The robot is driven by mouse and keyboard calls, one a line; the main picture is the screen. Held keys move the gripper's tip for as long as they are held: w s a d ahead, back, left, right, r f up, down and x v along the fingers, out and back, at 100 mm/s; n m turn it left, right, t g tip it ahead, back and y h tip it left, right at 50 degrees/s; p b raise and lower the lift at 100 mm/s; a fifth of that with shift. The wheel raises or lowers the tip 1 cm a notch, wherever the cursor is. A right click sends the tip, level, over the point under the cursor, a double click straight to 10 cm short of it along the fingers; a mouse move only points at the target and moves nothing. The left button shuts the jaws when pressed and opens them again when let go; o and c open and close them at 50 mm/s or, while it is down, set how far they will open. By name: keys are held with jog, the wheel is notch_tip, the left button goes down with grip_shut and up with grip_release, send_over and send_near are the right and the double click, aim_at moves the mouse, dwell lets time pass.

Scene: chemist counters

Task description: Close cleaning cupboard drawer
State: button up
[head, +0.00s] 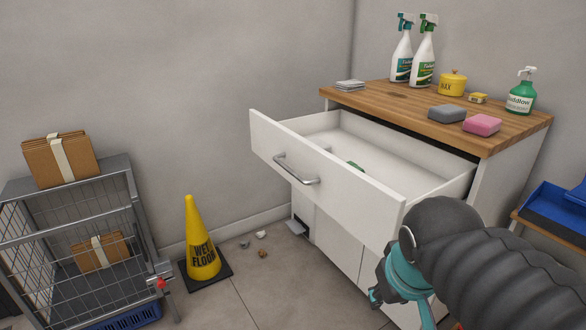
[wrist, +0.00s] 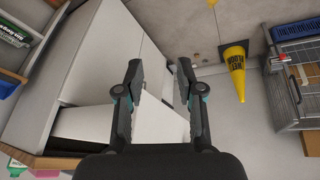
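The white cleaning cupboard (head: 335,240) has a wooden top (head: 400,108). Its top drawer (head: 325,180) is pulled well out, with a metal bar handle (head: 296,172) on the front. A small green thing (head: 355,166) lies inside, mostly hidden by the drawer front. My gripper (wrist: 159,75) is open and empty, its two fingers spread apart in the wrist view. A white panel (wrist: 160,122), seemingly the drawer, shows between and behind the fingers. In the head view my arm comes from the lower right, and my gripper is low beside the drawer's near corner, apart from the handle.
A yellow wet-floor cone (head: 203,240) stands on the floor left of the cupboard, near small crumpled scraps (head: 261,235). A wire cage trolley (head: 75,240) with cardboard stands further left. Spray bottles (head: 423,55), sponges (head: 480,125) and a soap pump (head: 521,95) stand on the top.

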jog(key=w+a+n+g+h+b, duration=0.1)
jog(key=w+a+n+h+b, duration=0.3)
jog(key=w, duration=0.6)
jog(key=n+t+h+b, duration=0.1)
jog(key=t+h+b, duration=0.2)
jog(key=t+h, duration=0.35)
send_near(287, 170)
jog(key=shift+g+h, duration=0.55)
jog(key=shift+h, duration=0.4)
jog(key=x, duration=0.3)
jog(key=b+x, duration=0.1)
jog(key=x, duration=0.3)
jog(key=w+b+x, duration=0.1)
jog(key=x, duration=0.2)
jog(key=shift+a+f, duration=0.25)
jog(key=shift+f, duration=0.15)
grip_shut()
